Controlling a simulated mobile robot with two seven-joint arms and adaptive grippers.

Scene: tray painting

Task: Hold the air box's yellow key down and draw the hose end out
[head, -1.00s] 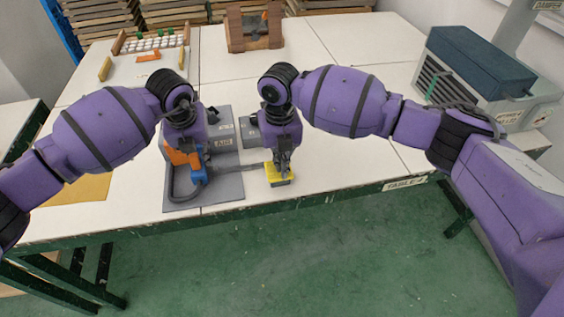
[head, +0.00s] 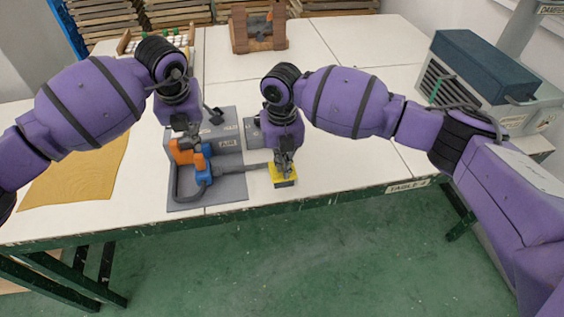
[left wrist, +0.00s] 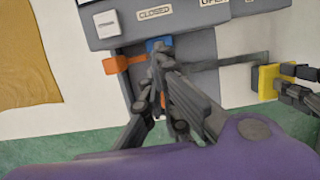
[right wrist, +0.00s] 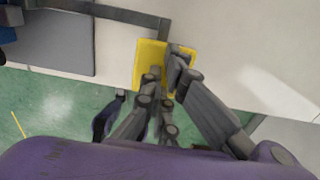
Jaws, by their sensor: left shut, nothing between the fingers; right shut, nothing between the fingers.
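The air box (head: 228,128) is a grey panel and base on the table. An orange block (head: 184,152) sits on it, with a blue hose end (head: 203,174) beside it and a dark hose curving below. In the left wrist view the blue part (left wrist: 156,45) is partly hidden behind my left gripper (left wrist: 161,55), which is shut and empty. Head view shows the left gripper (head: 184,128) above the orange block; contact is unclear. The yellow key (head: 284,178) lies right of the base. My right gripper (head: 284,168), shut and empty, has its tips on or just over the key (right wrist: 150,62).
A dark bar (head: 230,169) runs between the base and the key. The table's front edge (head: 330,197) is close to the key. A grey-blue case (head: 480,75) stands at the right, a brown wooden rack (head: 257,30) at the back, and a yellow cloth (head: 80,175) lies left.

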